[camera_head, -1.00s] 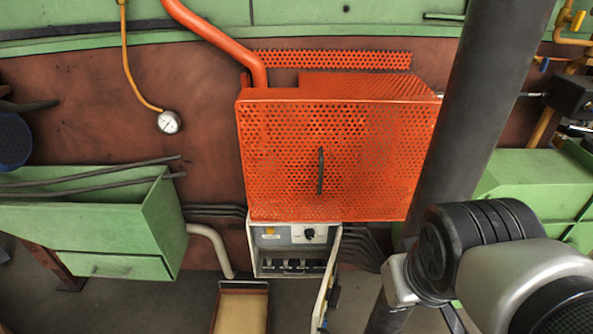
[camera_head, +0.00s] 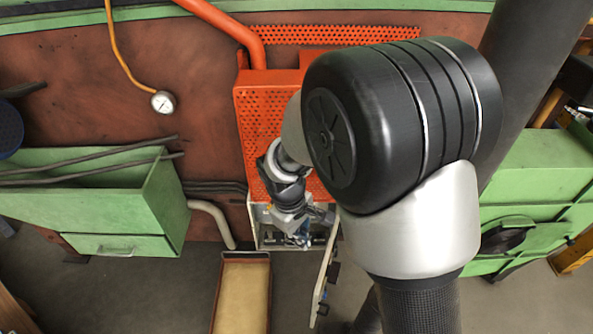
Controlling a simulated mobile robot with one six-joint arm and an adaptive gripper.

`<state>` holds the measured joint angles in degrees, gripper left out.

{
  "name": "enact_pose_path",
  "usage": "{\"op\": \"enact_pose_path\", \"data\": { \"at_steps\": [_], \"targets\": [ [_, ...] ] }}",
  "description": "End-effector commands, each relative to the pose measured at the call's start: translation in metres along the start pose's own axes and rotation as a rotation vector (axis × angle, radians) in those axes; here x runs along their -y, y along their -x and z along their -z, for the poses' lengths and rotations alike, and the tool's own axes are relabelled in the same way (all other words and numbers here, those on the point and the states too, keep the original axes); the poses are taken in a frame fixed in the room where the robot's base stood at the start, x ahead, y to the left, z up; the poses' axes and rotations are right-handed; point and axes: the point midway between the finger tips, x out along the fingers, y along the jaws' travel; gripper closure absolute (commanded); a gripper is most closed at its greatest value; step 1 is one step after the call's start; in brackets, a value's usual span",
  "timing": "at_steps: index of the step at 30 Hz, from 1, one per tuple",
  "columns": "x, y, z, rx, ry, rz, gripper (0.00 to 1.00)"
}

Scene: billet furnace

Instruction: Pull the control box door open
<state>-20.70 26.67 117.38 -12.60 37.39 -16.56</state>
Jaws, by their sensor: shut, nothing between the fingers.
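The control box (camera_head: 255,222) is the pale box under the orange perforated cover. Its door (camera_head: 324,275) stands open, swung out toward me from the box's right side and seen nearly edge-on. My gripper (camera_head: 303,238) is in front of the box's open front, left of the door. It is shut with nothing in it and looks apart from the door, though depth is hard to judge. My gripper and wrist hide most of the panel inside the box. My arm hides much of the orange cover and the space right of the door.
The orange perforated cover (camera_head: 250,130) juts out above the box. A tan tray (camera_head: 241,295) lies below it to the left. A green bin (camera_head: 150,210) is at left, with a gauge (camera_head: 163,102) above. Green machinery (camera_head: 535,185) is at right. Bare floor shows left of the tray.

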Motion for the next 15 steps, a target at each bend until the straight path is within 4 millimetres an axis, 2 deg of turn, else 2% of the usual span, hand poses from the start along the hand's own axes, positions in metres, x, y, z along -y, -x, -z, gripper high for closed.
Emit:
{"op": "enact_pose_path", "data": {
  "at_steps": [1,3,6,9,12,15],
  "targets": [
    [0.01,-0.021,0.009,0.034,0.062,0.011,1.0],
    [0.021,-0.05,0.021,0.062,0.142,0.019,1.0],
    [0.039,-0.088,0.03,0.1,0.242,0.031,1.0],
    [0.054,-0.118,0.034,0.125,0.319,0.04,1.0],
    [0.064,-0.138,0.034,0.142,0.366,0.047,1.0],
    [0.069,-0.149,0.034,0.149,0.39,0.05,1.0]
  ]
}}
